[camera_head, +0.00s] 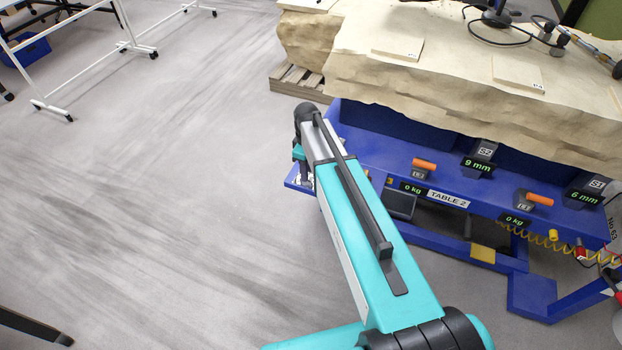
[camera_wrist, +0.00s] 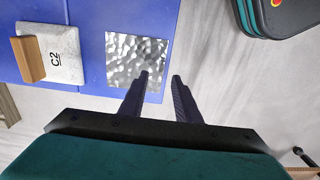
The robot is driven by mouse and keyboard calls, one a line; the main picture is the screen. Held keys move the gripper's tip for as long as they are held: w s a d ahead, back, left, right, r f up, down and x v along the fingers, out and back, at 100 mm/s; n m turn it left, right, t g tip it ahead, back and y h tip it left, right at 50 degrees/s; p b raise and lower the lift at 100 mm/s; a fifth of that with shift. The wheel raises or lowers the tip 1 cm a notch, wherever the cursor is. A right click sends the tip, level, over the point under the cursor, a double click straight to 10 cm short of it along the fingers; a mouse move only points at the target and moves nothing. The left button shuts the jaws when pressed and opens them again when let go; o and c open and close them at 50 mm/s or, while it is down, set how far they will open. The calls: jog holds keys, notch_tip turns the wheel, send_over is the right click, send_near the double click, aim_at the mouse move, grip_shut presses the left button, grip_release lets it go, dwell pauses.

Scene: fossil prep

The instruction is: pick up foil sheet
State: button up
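The foil sheet (camera_wrist: 125,58) is a small, crinkled, shiny silver square. In the wrist view it lies flat on a blue surface (camera_wrist: 90,20), close to that surface's edge. My gripper (camera_wrist: 160,77) is open and empty, its two dark fingers apart. The left fingertip overlaps the foil's lower right part in the picture; the right fingertip shows over the grey floor, just right of the foil. I cannot tell the height of the fingers above the foil. In the head view my arm hides most of the gripper and I cannot make out the foil clearly.
A pale block marked C2 (camera_wrist: 66,62) with a wooden handle (camera_wrist: 28,59) sits left of the foil.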

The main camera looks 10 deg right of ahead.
aim_at(297, 179)
jog(key=shift+f, duration=0.1)
jog(key=shift+a+f+p, duration=0.15)
jog(key=shift+f+p, duration=0.7)
jog(key=shift+f, duration=1.65)
jog(key=shift+c, duration=0.2)
grip_shut()
